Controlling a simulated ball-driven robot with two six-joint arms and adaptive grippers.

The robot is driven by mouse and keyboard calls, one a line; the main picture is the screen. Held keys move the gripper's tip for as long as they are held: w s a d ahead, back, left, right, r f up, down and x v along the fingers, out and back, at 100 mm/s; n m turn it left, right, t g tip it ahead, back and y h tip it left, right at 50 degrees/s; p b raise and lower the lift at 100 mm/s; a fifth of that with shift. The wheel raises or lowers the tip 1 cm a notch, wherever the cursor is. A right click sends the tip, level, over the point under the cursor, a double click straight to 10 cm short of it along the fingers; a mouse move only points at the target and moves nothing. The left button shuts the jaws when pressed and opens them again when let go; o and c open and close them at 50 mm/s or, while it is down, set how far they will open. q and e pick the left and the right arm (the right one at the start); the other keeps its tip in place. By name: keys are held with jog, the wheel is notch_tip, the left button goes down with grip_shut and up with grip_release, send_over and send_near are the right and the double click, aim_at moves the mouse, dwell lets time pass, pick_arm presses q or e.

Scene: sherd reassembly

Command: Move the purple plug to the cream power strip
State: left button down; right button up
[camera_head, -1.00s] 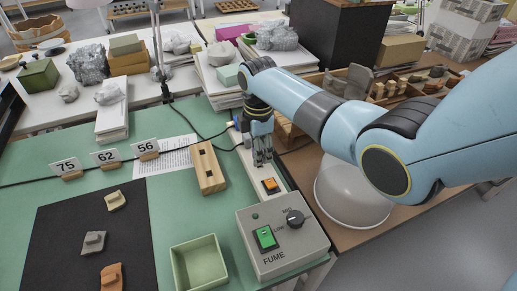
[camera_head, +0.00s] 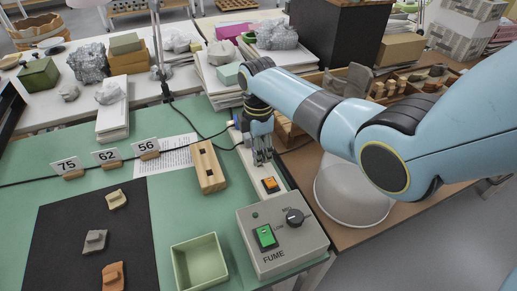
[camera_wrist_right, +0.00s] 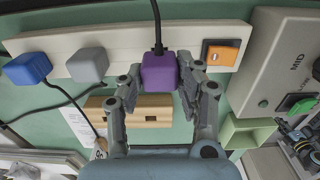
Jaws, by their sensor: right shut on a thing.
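The purple plug (camera_wrist_right: 159,71) is between the fingers of my right gripper (camera_wrist_right: 158,80) in the right wrist view, with its black cord running up from it. My right gripper, also in the head view (camera_head: 261,158), is shut on the plug and points down over the cream power strip (camera_wrist_right: 124,42). The plug lies over the strip's face, between the grey plug and the orange switch; I cannot tell whether it is fully seated. The strip's near end shows in the head view (camera_head: 252,171), where the gripper hides the purple plug. My left gripper is not in view.
A blue plug (camera_wrist_right: 27,68) and a grey plug (camera_wrist_right: 87,65) sit on the strip, left of the purple one. An orange switch (camera_head: 270,185) is at its near end, beside the grey FUME box (camera_head: 290,254). A wooden block (camera_head: 207,174) with slots stands left of the strip.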

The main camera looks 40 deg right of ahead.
jog(key=shift+f+b, duration=0.65)
jog(key=shift+f, duration=0.3)
dwell(0.6)
jog(key=o, duration=1.6)
jog(key=shift+r, duration=0.15)
notch_tip(320, 180, up, 8)
jog(key=p, duration=0.8)
jog(key=shift+p, duration=0.35)
jog(key=shift+s, duration=0.1)
